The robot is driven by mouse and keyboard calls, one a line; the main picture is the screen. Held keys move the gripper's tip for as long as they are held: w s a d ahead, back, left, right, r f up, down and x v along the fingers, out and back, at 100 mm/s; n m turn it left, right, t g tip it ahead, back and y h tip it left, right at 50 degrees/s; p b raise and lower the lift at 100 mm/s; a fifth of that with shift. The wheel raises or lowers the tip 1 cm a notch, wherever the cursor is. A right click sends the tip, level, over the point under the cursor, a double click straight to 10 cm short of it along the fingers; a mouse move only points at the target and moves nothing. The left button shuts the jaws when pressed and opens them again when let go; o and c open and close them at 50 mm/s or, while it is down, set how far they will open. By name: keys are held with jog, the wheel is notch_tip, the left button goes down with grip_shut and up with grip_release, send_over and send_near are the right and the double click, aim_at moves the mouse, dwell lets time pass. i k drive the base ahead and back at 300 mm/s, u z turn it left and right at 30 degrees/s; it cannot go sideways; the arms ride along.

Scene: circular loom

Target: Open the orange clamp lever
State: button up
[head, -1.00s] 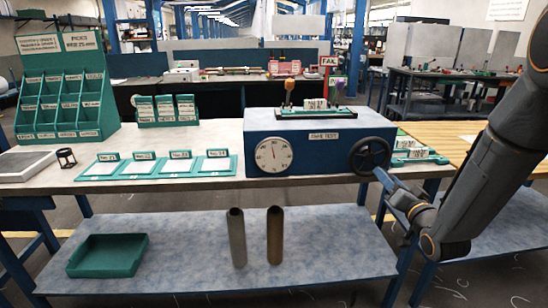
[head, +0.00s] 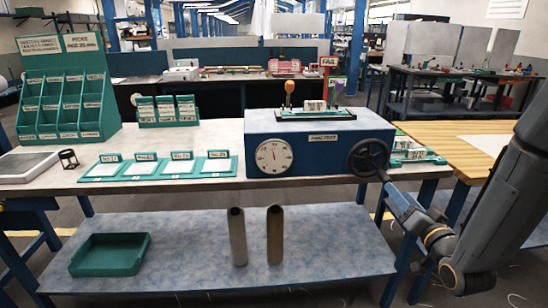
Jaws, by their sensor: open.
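The orange clamp lever (head: 289,88) stands upright at the left end of a small green fixture (head: 290,116) on top of the blue test box (head: 345,153). A purple lever (head: 338,86) stands at the fixture's right end, with small white labelled pieces between them. My gripper (head: 385,180) is at the lower right rim of the black handwheel (head: 368,158) on the box's front. It is open, well to the right of and below the orange lever. Its fingers are small and partly lost against the wheel, so I cannot tell whether they touch it.
A round white dial (head: 274,157) is on the box's front left. Green label trays (head: 160,167) and a green rack (head: 68,95) stand to the left. Two tubes (head: 237,236) and a green bin (head: 110,255) sit on the lower shelf. A wooden table (head: 470,145) is at the right.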

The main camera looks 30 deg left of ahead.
aim_at(289, 84)
jog(key=u, duration=1.25)
